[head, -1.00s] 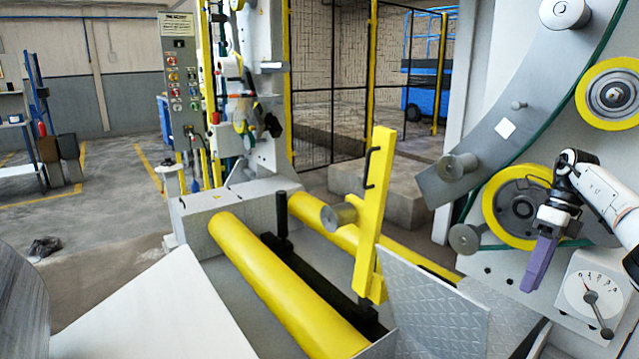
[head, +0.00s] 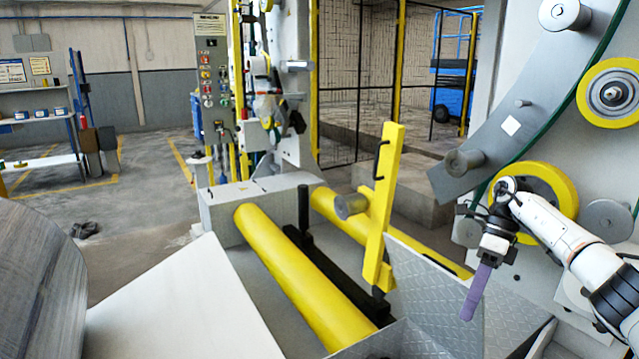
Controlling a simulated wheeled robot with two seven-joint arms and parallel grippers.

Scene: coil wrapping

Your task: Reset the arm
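My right gripper (head: 475,291) hangs in front of the coil wrapping machine (head: 415,75) at the right of the head view. It has long purple fingers pointing down and slightly left. The fingers look like one bar from this side, so I cannot tell whether they are open or shut. No held object shows at their tips. My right arm comes in from the lower right, with its wrist in front of a yellow wheel (head: 553,190). My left gripper and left arm are out of view.
Yellow rollers (head: 300,275) and an upright yellow post (head: 385,205) stand left of my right gripper. A tread-plate panel (head: 435,295) is close behind it. A large coil (head: 35,285) is at the left edge. A control panel (head: 210,75) stands farther back.

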